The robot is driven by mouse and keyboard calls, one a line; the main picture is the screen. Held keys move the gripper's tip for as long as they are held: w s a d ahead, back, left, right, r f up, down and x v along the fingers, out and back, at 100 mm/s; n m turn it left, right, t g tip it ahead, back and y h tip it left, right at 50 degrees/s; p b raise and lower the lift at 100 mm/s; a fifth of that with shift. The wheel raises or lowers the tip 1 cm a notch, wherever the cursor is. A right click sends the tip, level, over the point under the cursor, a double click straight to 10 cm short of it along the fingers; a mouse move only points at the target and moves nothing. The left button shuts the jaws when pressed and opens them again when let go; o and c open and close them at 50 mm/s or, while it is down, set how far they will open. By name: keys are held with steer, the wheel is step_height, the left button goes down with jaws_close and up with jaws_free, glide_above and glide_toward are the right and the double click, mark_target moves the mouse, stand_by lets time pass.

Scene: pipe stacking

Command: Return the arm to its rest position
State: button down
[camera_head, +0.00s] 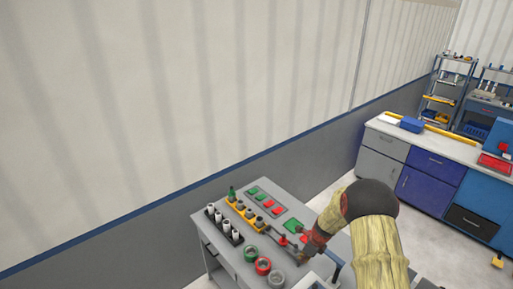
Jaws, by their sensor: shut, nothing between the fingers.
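My arm (380,235), with a pale yellow sleeve and a dark rounded joint, reaches in from the lower right. It bends over the right part of the grey workbench (279,192). My gripper (284,241) is small in the view, low over or near the bench top at the arm's left end. It is shut and holds nothing. Its exact height above the bench cannot be told. The arm hides part of the bench's right side.
The bench carries white pipes (219,218) in a dark rack, a yellow rack (247,214) of dark fittings, green and red pads, and rings (263,266) at the front. A wall stands behind. A long cabinet counter (424,142) is at right, with grey floor between.

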steer(key=s+f+n+g, duration=0.1)
steer(key=s+n, duration=0.3)
steer(key=s, duration=0.2)
steer(key=s+a+r+n+g+b, duration=0.1)
steer(key=s+a+r+n+b, duration=0.2)
steer(key=s+r+n+b, duration=1.05)
steer(key=s+a+r+n+t+h+b, duration=0.1)
steer(key=s+n+t+b, duration=0.4)
steer(key=s+b, duration=1.1)
steer(key=s+r+n, duration=0.1)
steer(key=s+n, duration=0.1)
steer(key=n, duration=0.1)
steer(key=shift+s+r+t+h+b, duration=0.15)
steer(key=shift+s+t+h+b, duration=0.15)
steer(key=shift+t+h+b, duration=0.1)
